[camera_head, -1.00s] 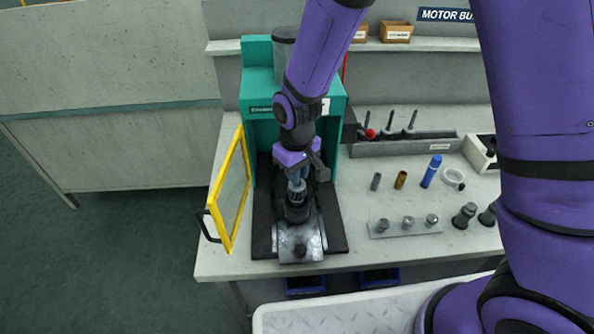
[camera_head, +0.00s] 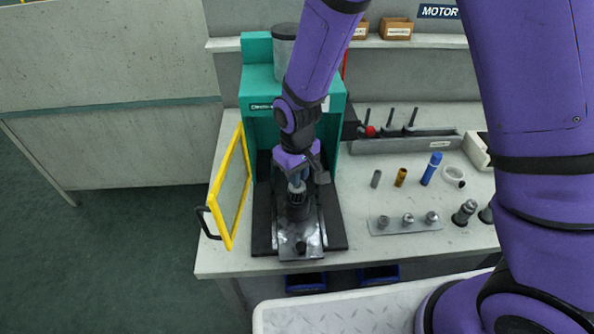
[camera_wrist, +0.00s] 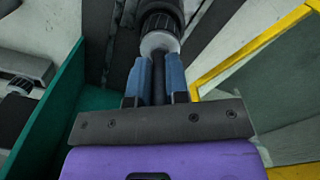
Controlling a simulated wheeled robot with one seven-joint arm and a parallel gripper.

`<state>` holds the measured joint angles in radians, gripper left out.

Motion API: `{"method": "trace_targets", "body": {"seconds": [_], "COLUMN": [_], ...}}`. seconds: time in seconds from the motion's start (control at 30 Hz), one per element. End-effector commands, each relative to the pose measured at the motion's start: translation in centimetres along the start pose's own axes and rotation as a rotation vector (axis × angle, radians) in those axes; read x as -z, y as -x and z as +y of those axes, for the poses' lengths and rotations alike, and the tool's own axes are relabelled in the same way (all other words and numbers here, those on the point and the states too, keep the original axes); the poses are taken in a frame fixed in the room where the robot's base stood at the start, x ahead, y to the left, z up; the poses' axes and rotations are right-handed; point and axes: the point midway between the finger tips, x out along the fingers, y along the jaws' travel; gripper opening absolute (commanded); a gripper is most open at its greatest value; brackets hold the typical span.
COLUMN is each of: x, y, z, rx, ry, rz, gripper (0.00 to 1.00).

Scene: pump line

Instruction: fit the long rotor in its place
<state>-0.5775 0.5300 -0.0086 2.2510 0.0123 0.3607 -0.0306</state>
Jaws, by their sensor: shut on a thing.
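My gripper (camera_head: 297,178) is shut on the dark shaft of the long rotor (camera_head: 297,188), inside the open front of the green press. In the wrist view, my blue fingers (camera_wrist: 157,78) grip either side of the shaft, and a pale collar (camera_wrist: 158,42) shows just beyond them. A dark ribbed part (camera_wrist: 160,22) lies past the collar. In the head view the rotor stands about upright over the dark housing (camera_head: 299,212) on the metal fixture plate (camera_head: 301,243). How deep it sits in the housing cannot be told.
The green press (camera_head: 258,85) surrounds my wrist at the back. Its yellow-framed door (camera_head: 231,190) stands open at left. To the right are a blue cylinder (camera_head: 431,169), a brass sleeve (camera_head: 401,177), a white ring (camera_head: 454,176) and a plate with several metal parts (camera_head: 385,229).

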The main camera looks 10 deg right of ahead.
Motion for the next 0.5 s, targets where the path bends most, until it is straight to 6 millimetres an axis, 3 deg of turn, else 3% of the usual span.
{"method": "trace_targets", "body": {"seconds": [0.47, 0.5], "x": [0.03, 0.03], "y": [-0.8, -0.8], "z": [0.01, 0.0], "rx": [0.0, 0.0], "ry": [0.0, 0.0], "rz": [0.002, 0.002], "gripper": [0.0, 0.22]}}
